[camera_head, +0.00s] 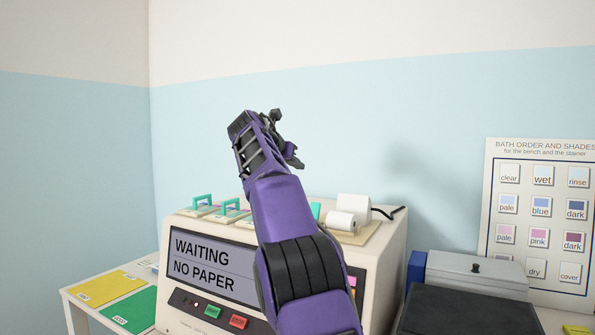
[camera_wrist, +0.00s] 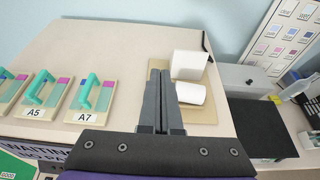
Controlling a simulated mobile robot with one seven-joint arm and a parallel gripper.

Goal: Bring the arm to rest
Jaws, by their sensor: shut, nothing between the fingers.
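My purple and black arm rises in front of the stainer in the head view, with my gripper (camera_head: 284,135) raised above the machine's top. In the wrist view my gripper (camera_wrist: 160,78) is shut and empty, its two dark fingers side by side. It points over the beige top of the stainer (camera_wrist: 130,45). The fingers overlap the view of a white printer block (camera_wrist: 190,64) and a paper roll (camera_wrist: 190,94); I cannot tell the exact gap, but the head view shows the gripper well above them.
The stainer's screen (camera_head: 212,265) reads "WAITING NO PAPER". Slide racks with teal handles, one labelled A7 (camera_wrist: 83,105), stand on its top. A grey box (camera_head: 475,271) and a shade chart (camera_head: 540,220) are at right. Yellow (camera_head: 105,287) and green mats lie at left.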

